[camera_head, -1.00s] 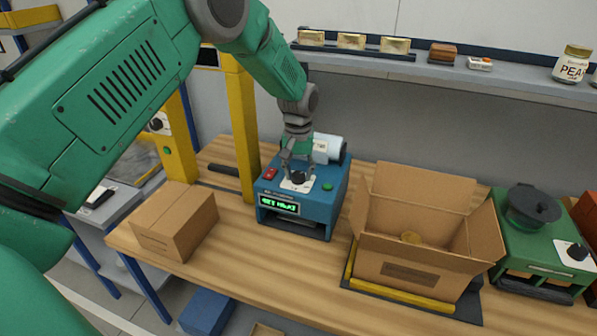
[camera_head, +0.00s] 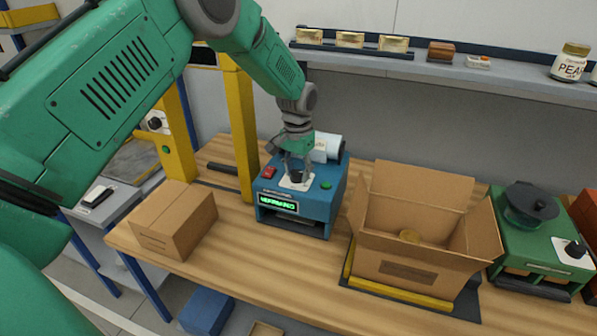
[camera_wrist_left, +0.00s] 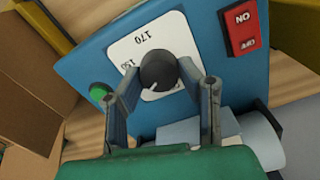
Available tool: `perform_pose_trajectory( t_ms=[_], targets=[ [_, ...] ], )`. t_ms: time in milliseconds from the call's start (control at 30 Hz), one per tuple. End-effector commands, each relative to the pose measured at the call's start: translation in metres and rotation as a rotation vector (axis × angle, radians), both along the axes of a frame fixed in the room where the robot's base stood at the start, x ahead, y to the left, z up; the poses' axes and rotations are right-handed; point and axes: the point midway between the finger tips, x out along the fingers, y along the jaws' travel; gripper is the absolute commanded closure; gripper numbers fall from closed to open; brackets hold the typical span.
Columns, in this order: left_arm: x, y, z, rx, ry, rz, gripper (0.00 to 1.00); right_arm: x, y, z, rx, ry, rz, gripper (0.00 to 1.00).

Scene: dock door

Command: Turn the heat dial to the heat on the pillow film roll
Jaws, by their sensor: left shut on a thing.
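The heat dial (camera_wrist_left: 158,70) is a black knob on a white plate (camera_wrist_left: 130,45) on top of a blue machine (camera_head: 330,205). The plate shows 170 and a partly hidden number. My left gripper (camera_head: 297,176) comes down from above, its fingers on either side of the dial, shut on it; the fingers also show in the left wrist view (camera_wrist_left: 160,73). The pillow film roll (camera_head: 334,147), pale, lies at the machine's back; its label is too small to read. The green-lit display (camera_head: 278,203) on the front is hard to read. My right gripper is out of view.
A red switch (camera_head: 269,172) and a green button (camera_head: 326,185) flank the dial. A closed carton (camera_head: 165,238) stands left, an open carton (camera_head: 400,270) right, and a green machine (camera_head: 540,240) farther right. A yellow post (camera_head: 240,130) rises close behind the arm.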

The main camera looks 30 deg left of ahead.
Motion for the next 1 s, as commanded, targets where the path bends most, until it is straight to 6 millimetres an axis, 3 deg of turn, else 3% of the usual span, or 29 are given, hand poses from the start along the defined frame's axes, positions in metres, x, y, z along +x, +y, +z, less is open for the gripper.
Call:
perform_pose_trajectory(
  t_ms=[33,267,300,333,367,733,1000],
  targets=[
    [-0.007,-0.001,-0.007,-0.002,0.021,-0.001,0.97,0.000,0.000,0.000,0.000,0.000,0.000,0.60],
    [-0.007,-0.001,-0.007,-0.002,0.022,0.000,0.97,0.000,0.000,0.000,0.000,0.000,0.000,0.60],
    [-0.007,-0.001,-0.007,-0.002,0.021,0.001,0.61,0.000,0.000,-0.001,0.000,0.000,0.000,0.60],
    [-0.007,-0.001,-0.007,-0.002,0.020,0.001,0.51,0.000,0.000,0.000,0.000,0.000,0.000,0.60],
    [-0.006,0.000,-0.006,-0.001,0.019,0.001,0.48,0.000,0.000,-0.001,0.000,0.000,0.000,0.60],
    [-0.003,0.000,0.003,-0.001,0.007,0.001,0.48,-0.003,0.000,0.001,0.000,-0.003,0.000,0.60],
    [-0.002,0.000,0.053,-0.002,0.005,0.001,0.48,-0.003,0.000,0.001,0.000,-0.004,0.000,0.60]
  ],
)
